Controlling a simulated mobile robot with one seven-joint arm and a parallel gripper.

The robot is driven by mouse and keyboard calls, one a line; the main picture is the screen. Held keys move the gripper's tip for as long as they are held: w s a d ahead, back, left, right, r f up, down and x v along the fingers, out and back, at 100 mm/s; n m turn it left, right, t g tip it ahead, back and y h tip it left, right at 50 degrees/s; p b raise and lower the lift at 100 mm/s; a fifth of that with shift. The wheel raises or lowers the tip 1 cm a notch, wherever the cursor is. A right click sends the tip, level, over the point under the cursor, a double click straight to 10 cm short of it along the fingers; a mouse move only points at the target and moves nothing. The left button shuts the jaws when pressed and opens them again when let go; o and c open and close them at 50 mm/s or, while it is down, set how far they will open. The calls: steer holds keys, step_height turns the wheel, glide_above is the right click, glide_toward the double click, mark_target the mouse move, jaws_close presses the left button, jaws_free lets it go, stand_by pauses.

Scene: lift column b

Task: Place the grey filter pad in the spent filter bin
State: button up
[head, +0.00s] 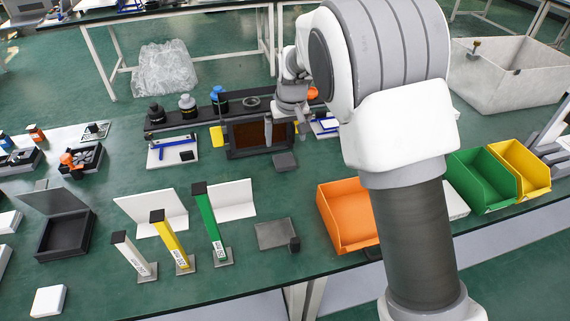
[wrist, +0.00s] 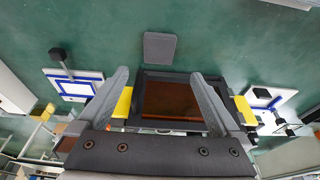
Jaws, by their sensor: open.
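A small dark grey square pad (head: 285,161), which looks like the filter pad, lies flat on the green table just in front of a dark frame with a brown inside (head: 258,137). In the wrist view the pad (wrist: 160,47) is clear of the fingers, beyond the tips. My gripper (wrist: 160,78) is open and empty, its two grey fingers spread over the frame's sides. In the head view my gripper (head: 283,125) is at the frame, partly hidden by my arm. An orange bin (head: 345,215), a green bin (head: 484,178) and a yellow bin (head: 520,168) stand at right; which is for spent filters I cannot tell.
White, yellow and green upright posts (head: 208,225) stand in front. A flat grey plate (head: 272,234) with a dark knob lies beside them. A black rack with bottles (head: 187,107) is behind the frame. A black open-lidded box (head: 66,235) is at left.

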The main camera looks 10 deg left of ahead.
mark_target(284, 159)
steer(key=b+x, duration=0.2)
steer(key=x, duration=0.8)
steer(key=shift+w+d+f, duration=0.15)
steer(key=shift+f, duration=0.1)
steer(key=c, duration=1.4)
steer(key=shift+r, duration=0.55)
steer(key=r, duration=0.1)
steer(key=r+p, duration=0.1)
steer(key=shift+s+a+r, duration=0.35)
steer(key=shift+a, duration=0.05)
steer(key=s+a, duration=0.3)
steer(key=a, duration=0.1)
steer(key=s+a+p, duration=0.1)
steer(key=s+a, duration=0.3)
steer(key=s+a+p, duration=0.1)
steer(key=s+a, duration=0.3)
steer(key=a, duration=0.1)
steer(key=shift+f, duration=0.1)
